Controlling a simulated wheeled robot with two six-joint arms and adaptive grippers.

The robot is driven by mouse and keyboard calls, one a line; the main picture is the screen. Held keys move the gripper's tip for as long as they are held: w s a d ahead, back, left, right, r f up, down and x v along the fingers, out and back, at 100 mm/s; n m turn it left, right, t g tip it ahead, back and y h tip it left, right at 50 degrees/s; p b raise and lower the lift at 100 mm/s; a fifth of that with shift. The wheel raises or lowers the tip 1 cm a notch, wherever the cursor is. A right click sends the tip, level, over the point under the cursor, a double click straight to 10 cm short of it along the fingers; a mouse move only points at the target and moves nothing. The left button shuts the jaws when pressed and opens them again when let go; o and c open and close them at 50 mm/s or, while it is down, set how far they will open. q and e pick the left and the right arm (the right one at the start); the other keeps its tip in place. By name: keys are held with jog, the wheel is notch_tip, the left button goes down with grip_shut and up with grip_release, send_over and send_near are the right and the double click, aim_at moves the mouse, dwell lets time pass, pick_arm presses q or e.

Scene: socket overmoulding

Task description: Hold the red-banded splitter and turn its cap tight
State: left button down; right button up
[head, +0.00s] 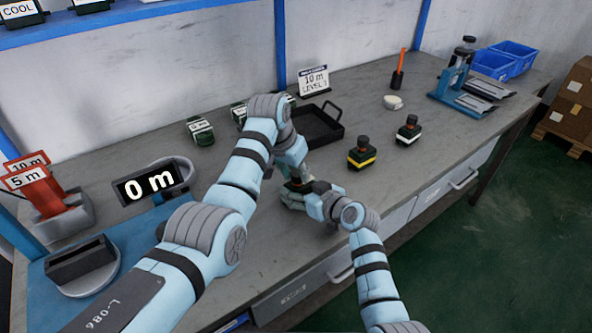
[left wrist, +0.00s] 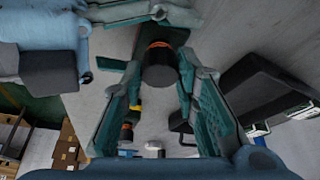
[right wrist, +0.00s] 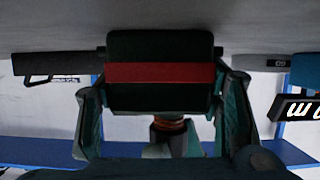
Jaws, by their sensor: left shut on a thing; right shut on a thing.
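The red-banded splitter is a dark block with a red band (right wrist: 160,73). It fills the middle of the right wrist view, between the fingers of my right gripper (right wrist: 162,95), which is shut on it. Its dark round cap (left wrist: 160,66) shows in the left wrist view between the fingers of my left gripper (left wrist: 161,80), which is shut on it. An orange ring (right wrist: 168,125) shows between body and cap. In the head view, my left gripper (head: 296,168) is above my right gripper (head: 303,195). The two grippers mostly hide the splitter there.
A yellow-banded splitter (head: 362,155) and a white-banded one (head: 408,131) stand to the right. A black tray (head: 318,126) lies behind the grippers. The front of the table (head: 400,180) is clear.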

pick_arm(q)
jog(key=m+g+h, duration=0.1)
jog(key=m, duration=0.3)
jog(key=shift+w+a+m, duration=0.1)
jog(key=shift+m, duration=0.2)
jog(key=c, duration=1.2)
grip_release()
jog(key=shift+r, duration=0.45)
jog(key=v, duration=1.1)
jog(key=shift+a, duration=0.3)
